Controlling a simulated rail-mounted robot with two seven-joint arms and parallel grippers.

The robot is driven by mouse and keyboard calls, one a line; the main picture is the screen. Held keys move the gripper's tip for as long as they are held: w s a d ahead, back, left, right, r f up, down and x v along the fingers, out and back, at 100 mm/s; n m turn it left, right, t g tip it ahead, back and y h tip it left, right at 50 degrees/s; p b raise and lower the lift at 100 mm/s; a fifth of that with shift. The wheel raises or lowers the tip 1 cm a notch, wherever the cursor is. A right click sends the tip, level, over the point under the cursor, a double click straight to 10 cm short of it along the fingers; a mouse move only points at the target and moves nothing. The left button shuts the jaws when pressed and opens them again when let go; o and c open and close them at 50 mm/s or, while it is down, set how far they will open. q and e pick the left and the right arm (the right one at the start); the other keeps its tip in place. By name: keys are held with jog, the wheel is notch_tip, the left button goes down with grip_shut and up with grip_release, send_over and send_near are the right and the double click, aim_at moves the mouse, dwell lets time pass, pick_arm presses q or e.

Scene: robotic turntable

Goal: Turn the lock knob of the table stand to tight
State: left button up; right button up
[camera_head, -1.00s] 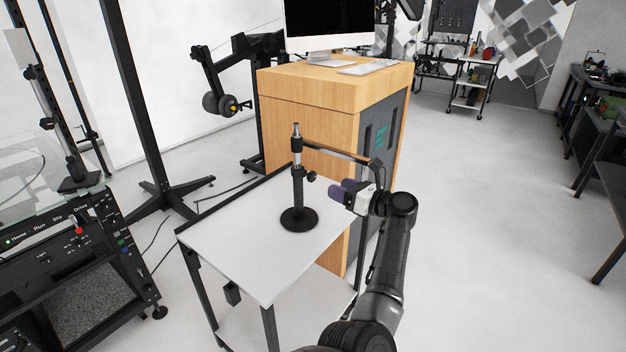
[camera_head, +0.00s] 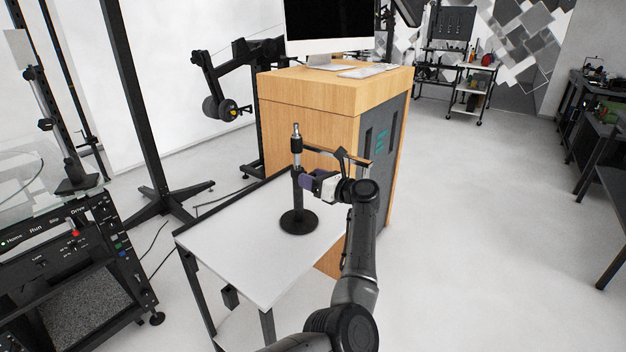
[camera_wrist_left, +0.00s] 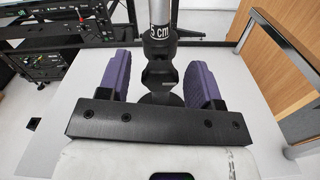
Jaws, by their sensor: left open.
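The table stand (camera_head: 298,222) is a black post on a round black base, upright on the white table. In the left wrist view its post (camera_wrist_left: 160,18) carries a "5 cm" mark. The dark lock knob (camera_wrist_left: 160,72) shows below that mark, between the two purple fingers. My left gripper (camera_head: 307,179) reaches the post from the right at knob height and hides the knob in the head view. In the left wrist view my left gripper (camera_wrist_left: 160,75) is open, with gaps on both sides of the knob. My right gripper is not in view.
The stand's horizontal arm (camera_head: 335,152) extends right above my gripper. A wooden cabinet (camera_head: 305,125) with a monitor stands behind the white table (camera_head: 245,255). A black control rack (camera_head: 75,245) is at left. The tabletop around the base is clear.

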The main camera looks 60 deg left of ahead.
pick_arm(q)
jog(key=c, duration=0.9)
jog(key=shift+r+m+p, duration=0.15)
jog(key=shift+m+p, duration=0.45)
jog(key=shift+p, duration=0.25)
jog(key=m+p, duration=0.3)
jog(key=shift+r, duration=0.1)
jog(key=m+p, duration=0.4)
jog(key=m, duration=0.1)
jog(key=m+p, duration=0.3)
jog(key=shift+m, duration=0.3)
jog(key=shift+m+p, duration=0.9)
jog(key=shift+m, duration=0.3)
jog(key=shift+f+m+p, duration=0.2)
jog(key=shift+m+p, duration=0.55)
jog(key=shift+m, duration=0.75)
